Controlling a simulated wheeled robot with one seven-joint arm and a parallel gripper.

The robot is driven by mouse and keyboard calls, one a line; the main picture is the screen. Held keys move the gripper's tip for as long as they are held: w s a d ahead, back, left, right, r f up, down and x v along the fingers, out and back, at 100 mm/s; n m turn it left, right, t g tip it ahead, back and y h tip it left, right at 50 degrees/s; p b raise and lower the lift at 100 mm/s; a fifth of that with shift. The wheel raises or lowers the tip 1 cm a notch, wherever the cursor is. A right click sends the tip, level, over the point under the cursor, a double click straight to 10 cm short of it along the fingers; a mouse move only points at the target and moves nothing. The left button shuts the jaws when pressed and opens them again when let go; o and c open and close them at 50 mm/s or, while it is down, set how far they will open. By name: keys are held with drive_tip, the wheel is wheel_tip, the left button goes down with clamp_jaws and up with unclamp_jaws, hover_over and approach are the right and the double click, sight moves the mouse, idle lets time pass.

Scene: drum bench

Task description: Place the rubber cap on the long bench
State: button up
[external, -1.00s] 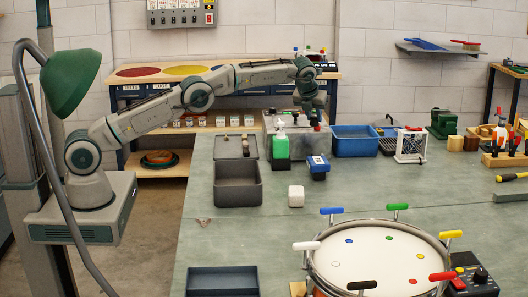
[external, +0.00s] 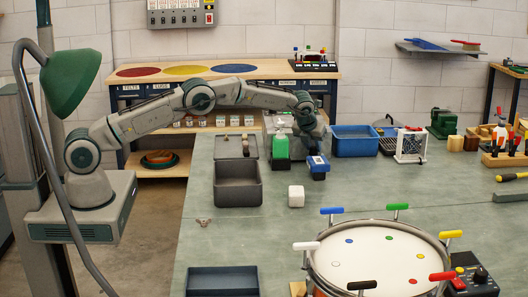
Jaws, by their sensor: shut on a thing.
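My gripper (external: 315,149) is low over the back of the green bench (external: 250,225), just above a small blue block with a white label (external: 318,172). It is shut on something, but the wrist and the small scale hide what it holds. I cannot pick out the rubber cap as a separate thing in the external view. I cannot tell whether the gripper touches the blue block.
A grey bin (external: 237,188) and a white cube (external: 296,196) stand nearer. A drum (external: 360,262) fills the front right. The bench's left-middle is mostly clear.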

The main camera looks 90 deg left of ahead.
sight(312, 153)
drive_tip(key=shift+f+p, duration=0.3)
drive_tip(key=shift+f, duration=1.95)
drive_tip(key=shift+f, duration=0.15)
drive_tip(key=o, duration=0.7)
drive_tip(key=b+v, duration=0.2)
drive_tip(key=v, duration=1)
drive_tip(key=shift+r, duration=0.25)
